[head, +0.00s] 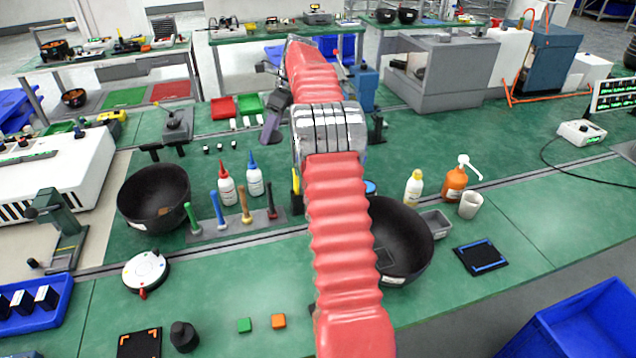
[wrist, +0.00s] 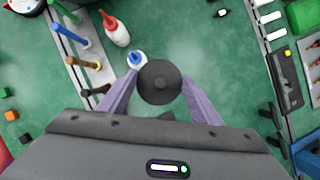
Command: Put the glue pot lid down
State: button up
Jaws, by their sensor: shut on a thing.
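The glue pot lid appears as a dark grey round disc (wrist: 160,82) in the wrist view, with a faint small knob at its middle. My gripper (wrist: 160,80) has its two purple fingers on either side of the disc and is shut on it. Green bench surface shows around it, but the height above the bench is hard to judge. In the head view my gripper (head: 269,127) is beyond the bottles, left of my red arm, and the lid is not clearly visible there. I cannot identify the glue pot itself with certainty.
A blue-capped bottle (wrist: 136,60) stands close to my left finger, with a red-capped bottle (wrist: 116,34) beyond it. A rack of upright tools (head: 240,222) and black bowls (head: 154,198) are nearer. Green bench above the lid in the wrist view is mostly clear.

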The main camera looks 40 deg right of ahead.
jog(key=s+d+f+m+h, duration=0.3)
jog(key=s+d+f+m, duration=0.4)
jog(key=d, duration=0.4)
jog(key=shift+s+d+f+m+t, duration=0.35)
jog(key=shift+s+m, duration=0.55)
jog(key=shift+s, duration=0.35)
jog(key=shift+f, duration=2.45)
jog(key=shift+f, duration=2.5)
jog(key=shift+f, duration=0.1)
jog(key=o, duration=1)
jog(key=shift+o, duration=0.2)
